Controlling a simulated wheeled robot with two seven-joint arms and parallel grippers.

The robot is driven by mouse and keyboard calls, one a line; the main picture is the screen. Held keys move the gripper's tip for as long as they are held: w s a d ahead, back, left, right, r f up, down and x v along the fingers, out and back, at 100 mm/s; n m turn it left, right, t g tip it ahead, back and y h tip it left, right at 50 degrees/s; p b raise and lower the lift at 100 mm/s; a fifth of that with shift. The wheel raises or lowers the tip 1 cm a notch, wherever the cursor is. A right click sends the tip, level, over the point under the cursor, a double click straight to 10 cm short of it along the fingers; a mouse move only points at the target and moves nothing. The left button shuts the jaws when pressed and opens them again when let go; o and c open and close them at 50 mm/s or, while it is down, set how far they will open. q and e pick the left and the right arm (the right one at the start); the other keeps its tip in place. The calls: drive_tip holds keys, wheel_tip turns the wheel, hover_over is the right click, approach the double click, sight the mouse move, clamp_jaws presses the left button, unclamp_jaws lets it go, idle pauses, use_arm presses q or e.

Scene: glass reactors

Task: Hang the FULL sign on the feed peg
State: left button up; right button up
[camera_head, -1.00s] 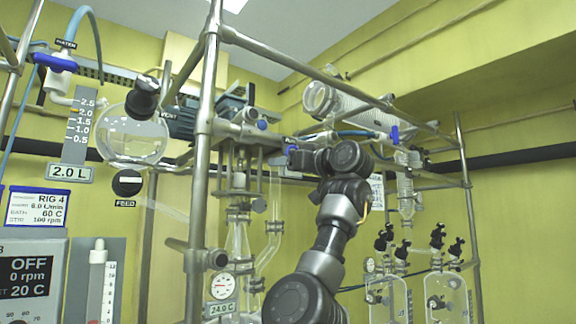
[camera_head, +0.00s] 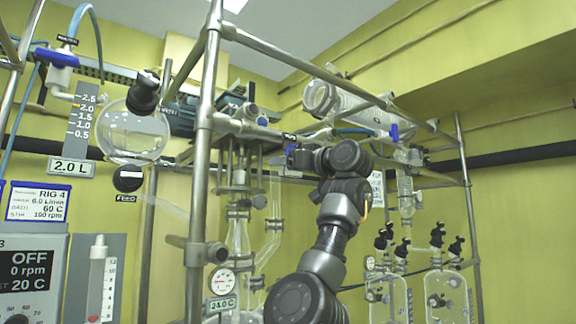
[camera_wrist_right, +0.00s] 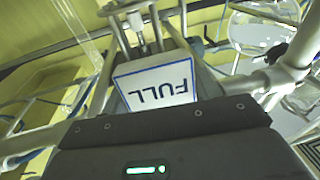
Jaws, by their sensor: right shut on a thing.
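The FULL sign (camera_wrist_right: 156,84), a white plate with a blue border and dark letters, shows upside down in the right wrist view. It is just beyond the dark body of my right gripper, which is shut on it; the fingertips are hard to make out. In the head view my right gripper (camera_head: 292,156) is at the end of my raised arm, in front of the glassware, and the sign cannot be made out there. The FEED label (camera_head: 126,198) is left of it, under a black round cap (camera_head: 128,178). The feed peg itself cannot be made out. My left gripper is out of view.
A metal upright (camera_head: 203,150) stands between my right gripper and the FEED label. A round flask (camera_head: 132,135) hangs above the label. A glass condenser (camera_head: 345,105) and metal rails are close above my arm. Glass bottles (camera_head: 447,295) stand lower right.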

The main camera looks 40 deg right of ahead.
idle(0.4)
drive_tip(key=o, duration=1.1)
drive_tip(key=shift+c, duration=0.2)
drive_tip(key=shift+c, duration=1.1)
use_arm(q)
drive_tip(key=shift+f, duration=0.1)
use_arm(e)
drive_tip(key=shift+s, duration=0.1)
drive_tip(key=shift+s+f+b, duration=0.1)
drive_tip(key=shift+s+b, duration=0.05)
drive_tip(key=shift+b, duration=0.15)
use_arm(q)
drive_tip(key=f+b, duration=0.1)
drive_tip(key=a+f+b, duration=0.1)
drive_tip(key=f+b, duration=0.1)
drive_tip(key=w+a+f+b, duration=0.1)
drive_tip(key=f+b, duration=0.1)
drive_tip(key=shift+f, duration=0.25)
use_arm(e)
drive_tip(key=s, duration=0.6)
drive_tip(key=shift+s+d+f, duration=0.25)
drive_tip(key=shift+d+f, duration=0.05)
drive_tip(key=shift+d, duration=0.15)
